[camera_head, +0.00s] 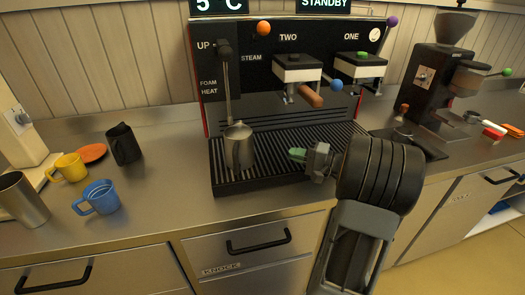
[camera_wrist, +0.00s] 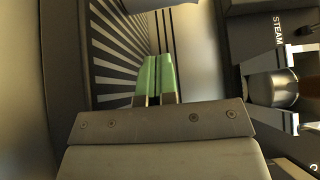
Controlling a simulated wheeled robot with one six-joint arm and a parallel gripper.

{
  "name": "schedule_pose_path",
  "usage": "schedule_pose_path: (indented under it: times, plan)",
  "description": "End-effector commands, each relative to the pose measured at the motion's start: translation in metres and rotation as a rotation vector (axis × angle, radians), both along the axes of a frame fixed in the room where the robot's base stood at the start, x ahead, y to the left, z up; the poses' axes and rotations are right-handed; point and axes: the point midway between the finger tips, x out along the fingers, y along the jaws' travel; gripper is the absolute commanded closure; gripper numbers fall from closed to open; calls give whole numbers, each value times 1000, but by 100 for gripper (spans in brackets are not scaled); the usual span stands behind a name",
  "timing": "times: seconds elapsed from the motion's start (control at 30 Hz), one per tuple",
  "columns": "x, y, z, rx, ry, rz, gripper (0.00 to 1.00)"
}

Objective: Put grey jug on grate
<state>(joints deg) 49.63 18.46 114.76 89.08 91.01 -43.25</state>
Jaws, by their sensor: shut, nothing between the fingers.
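A grey metal jug (camera_head: 239,148) stands upright on the left part of the slatted black grate (camera_head: 285,166), below the steam wand (camera_head: 227,75). The wand's tip seems to reach the jug's mouth; I cannot tell if it is inside. My gripper (camera_head: 297,154) is over the grate, to the right of the jug and apart from it. Its green fingertips are shut together with nothing between them, as the wrist view also shows (camera_wrist: 155,78). The grate (camera_wrist: 110,60) lies beyond the fingers there. A pale grey shape cut off at the top of that view may be the jug; I cannot tell.
The coffee machine (camera_head: 285,45) rises behind the grate, with a wooden-handled portafilter (camera_head: 311,97). A black jug (camera_head: 124,144), yellow cup (camera_head: 70,167), blue cup (camera_head: 99,197) and steel tumbler (camera_head: 22,201) stand left. A grinder (camera_head: 435,80) stands right.

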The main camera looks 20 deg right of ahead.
Motion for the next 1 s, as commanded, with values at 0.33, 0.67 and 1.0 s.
schedule_pose_path:
  times: [0.33,0.67,1.0]
  plan:
    - [52,47,1,0,1,4,100]
    - [56,82,0,0,1,1,100]
    - [56,88,0,0,0,-1,100]
